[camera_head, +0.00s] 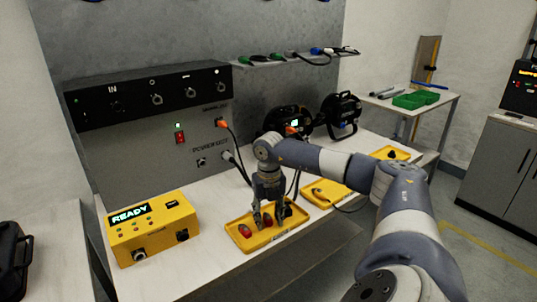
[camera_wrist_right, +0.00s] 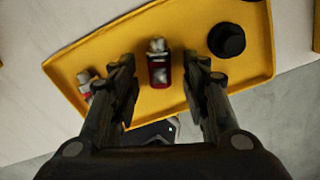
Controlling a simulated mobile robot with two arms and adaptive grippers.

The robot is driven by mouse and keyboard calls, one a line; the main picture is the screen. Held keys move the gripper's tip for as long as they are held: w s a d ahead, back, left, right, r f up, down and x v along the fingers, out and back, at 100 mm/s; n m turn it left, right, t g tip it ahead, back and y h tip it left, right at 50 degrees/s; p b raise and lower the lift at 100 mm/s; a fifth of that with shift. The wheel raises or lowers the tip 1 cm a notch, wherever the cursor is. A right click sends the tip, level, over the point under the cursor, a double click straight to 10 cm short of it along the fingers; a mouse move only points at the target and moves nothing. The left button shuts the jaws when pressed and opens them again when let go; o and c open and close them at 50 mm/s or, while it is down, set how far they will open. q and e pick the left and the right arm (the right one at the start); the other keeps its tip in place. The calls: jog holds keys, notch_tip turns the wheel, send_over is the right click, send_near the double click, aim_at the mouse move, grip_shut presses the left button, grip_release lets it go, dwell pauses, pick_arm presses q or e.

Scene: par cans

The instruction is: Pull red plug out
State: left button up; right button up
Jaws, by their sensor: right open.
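My right gripper (camera_head: 268,213) points down over the front yellow tray (camera_head: 262,241). Its fingers are open. In the right wrist view, a red plug (camera_wrist_right: 160,72) with a pale metal end lies between the open fingers, with a gap on each side. A second red plug (camera_wrist_right: 87,82) lies at the tray's left side, partly behind the left finger. A black round part (camera_wrist_right: 226,40) sits at the tray's right. In the head view, one red plug (camera_head: 245,231) shows left of the fingers. My left gripper is out of view.
A yellow box (camera_head: 152,228) reading READY stands left of the tray. Behind is a grey panel (camera_head: 150,150) with an orange plug (camera_head: 221,123) and a cable. Black par cans (camera_head: 338,115) stand at the back. Another yellow tray (camera_head: 325,193) lies to the right.

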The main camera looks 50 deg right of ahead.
aim_at(269, 218)
notch_tip(269, 218, up, 12)
dwell(0.4)
jog(key=shift+s, duration=0.1)
